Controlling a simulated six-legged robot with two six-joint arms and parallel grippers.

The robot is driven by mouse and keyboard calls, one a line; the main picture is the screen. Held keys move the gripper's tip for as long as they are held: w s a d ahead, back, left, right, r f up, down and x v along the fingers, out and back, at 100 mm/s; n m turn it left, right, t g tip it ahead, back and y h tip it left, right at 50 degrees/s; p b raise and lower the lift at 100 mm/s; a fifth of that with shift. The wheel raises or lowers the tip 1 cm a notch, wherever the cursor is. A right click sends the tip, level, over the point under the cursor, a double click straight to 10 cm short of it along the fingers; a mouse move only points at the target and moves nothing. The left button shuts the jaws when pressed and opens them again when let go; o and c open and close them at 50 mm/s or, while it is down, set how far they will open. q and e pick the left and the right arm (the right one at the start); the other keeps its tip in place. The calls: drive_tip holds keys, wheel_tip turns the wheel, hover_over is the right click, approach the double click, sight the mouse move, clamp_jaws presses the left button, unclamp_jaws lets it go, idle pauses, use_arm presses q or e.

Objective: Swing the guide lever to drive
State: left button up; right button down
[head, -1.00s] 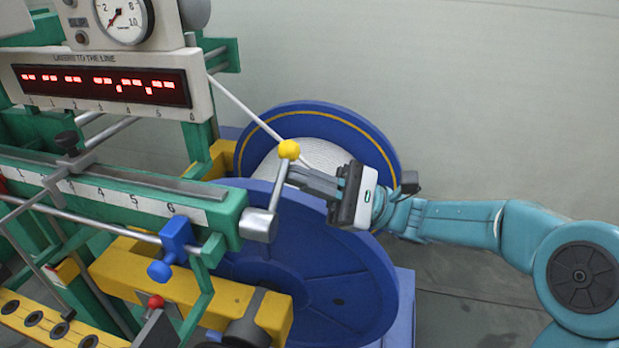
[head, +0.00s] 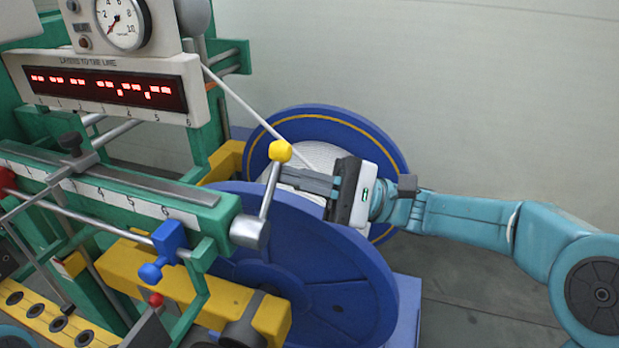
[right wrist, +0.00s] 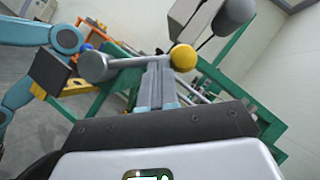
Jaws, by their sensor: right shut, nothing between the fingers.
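The guide lever is a grey rod with a yellow knob (head: 280,151), rising from a grey hub (head: 250,233) at the right end of the green beam (head: 120,190). It leans a little to the right. My right gripper (head: 279,176) is shut and empty. Its fingertips are at the rod just below the knob, on the right side in the head view. In the right wrist view the fingertips (right wrist: 160,68) meet the rod (right wrist: 140,62) between hub and knob (right wrist: 183,57); actual contact is hard to tell. My left gripper's fingers do not show.
A blue reel (head: 330,260) wound with white line stands close under my right gripper. A blue clamp (head: 168,245) sits on a rail left of the hub. A display panel (head: 105,88) and gauge (head: 122,22) are above. The right side by the wall is free.

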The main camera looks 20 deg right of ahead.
drive_tip(key=shift+s+a+r+n+g+h, duration=0.1)
drive_tip(key=shift+s+r+n+g+h, duration=0.1)
drive_tip(key=shift+r+n+g, duration=0.3)
drive_tip(key=shift+s+a+r+n+g+h, duration=0.1)
drive_tip(key=shift+r+n+g+h, duration=0.15)
drive_tip(key=shift+n, duration=0.45)
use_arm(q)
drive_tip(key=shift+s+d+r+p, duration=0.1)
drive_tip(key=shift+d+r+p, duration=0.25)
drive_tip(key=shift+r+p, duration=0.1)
use_arm(e)
drive_tip(key=shift+s+a+r+n+g+h, duration=0.4)
drive_tip(key=shift+s+r+n+h, duration=0.2)
drive_tip(key=shift+n, duration=0.65)
drive_tip(key=shift+s+a+r+n+g+h, duration=0.3)
drive_tip(key=shift+s+a+r+n+h, duration=0.25)
drive_tip(key=shift+n, duration=0.65)
drive_tip(key=shift+s+a+r+n+g+h, duration=0.4)
drive_tip(key=shift+s+n+h, duration=0.25)
drive_tip(key=shift+n, duration=0.6)
drive_tip(key=shift+s+r, duration=0.1)
use_arm(q)
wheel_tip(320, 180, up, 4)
drive_tip(key=p, duration=0.3)
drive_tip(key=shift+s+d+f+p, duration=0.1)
drive_tip(key=shift+p, duration=0.3)
use_arm(e)
drive_tip(key=d, duration=1.6)
drive_tip(key=shift+d+r, duration=0.2)
